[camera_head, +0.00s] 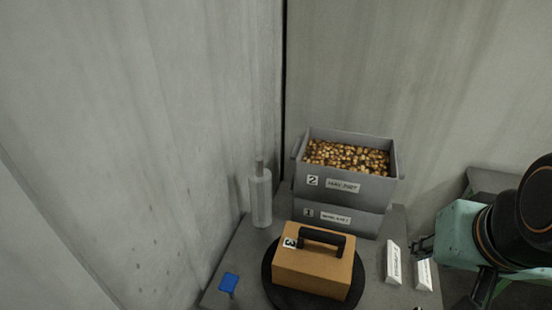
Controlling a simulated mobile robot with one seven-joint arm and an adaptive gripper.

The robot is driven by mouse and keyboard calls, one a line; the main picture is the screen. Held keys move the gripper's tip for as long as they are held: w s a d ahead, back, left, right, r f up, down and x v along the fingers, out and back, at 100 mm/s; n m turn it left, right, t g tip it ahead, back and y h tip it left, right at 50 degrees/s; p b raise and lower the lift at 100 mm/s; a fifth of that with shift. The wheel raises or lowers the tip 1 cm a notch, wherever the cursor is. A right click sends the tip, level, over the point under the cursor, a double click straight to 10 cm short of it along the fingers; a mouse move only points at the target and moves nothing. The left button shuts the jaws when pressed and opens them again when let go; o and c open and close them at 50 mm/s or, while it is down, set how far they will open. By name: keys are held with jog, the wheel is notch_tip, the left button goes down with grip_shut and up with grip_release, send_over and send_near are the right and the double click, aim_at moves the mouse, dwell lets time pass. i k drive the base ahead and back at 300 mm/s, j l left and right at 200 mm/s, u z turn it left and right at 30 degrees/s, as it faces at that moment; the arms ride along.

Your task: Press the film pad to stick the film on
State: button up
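A tan block (313,272) with a black handle and a label "3" sits on a round black disc (357,282) at the front of the grey table. A small blue pad (229,282) stands at the table's front left, left of the disc. I cannot tell which of these is the film pad, and I see no clear film. My gripper (452,268) is at the right edge, beside the white labels and well apart from the block and the blue pad. Its dark finger parts show only partly, and I cannot tell whether it is open or shut.
Two grey bins stand stacked behind the block; the upper bin (369,187) holds many brown-gold pieces. A pale cylinder (261,199) stands left of them. Two white label blocks (394,264) lie right of the disc. Concrete walls (140,130) close off the left and back.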

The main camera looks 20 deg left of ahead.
aim_at(229, 281)
jog(key=u, duration=1.7)
jog(key=j+z, duration=0.3)
jog(key=j, duration=0.15)
jog(key=j+z, duration=0.35)
jog(key=k+j, duration=0.05)
jog(key=j, duration=0.05)
